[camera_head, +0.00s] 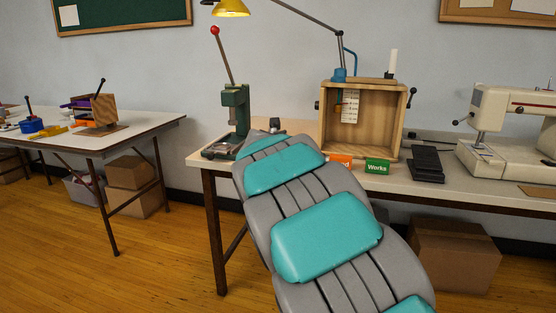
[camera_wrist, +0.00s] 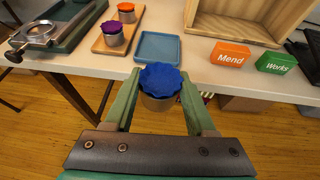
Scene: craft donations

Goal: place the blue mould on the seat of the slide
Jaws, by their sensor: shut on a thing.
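The blue mould (camera_wrist: 160,82) has a scalloped blue top and a metal body. My gripper (camera_wrist: 160,92) is shut on it, a green finger at each side, in front of the table's edge in the wrist view. The slide (camera_wrist: 38,36), with a round metal ring as its seat, lies at the upper left of the wrist view, on the base of the green press. The press (camera_head: 234,115) stands at the table's left end in the head view. My arm hides the gripper and mould in the head view.
A wooden board (camera_wrist: 103,44) holds a purple-topped mould (camera_wrist: 113,33) and an orange-topped mould (camera_wrist: 127,12) beside the slide. A blue tray (camera_wrist: 158,47) lies right of it, then an orange "Mend" block (camera_wrist: 230,54), a green "Works" block (camera_wrist: 276,62) and an open wooden box (camera_head: 360,85).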

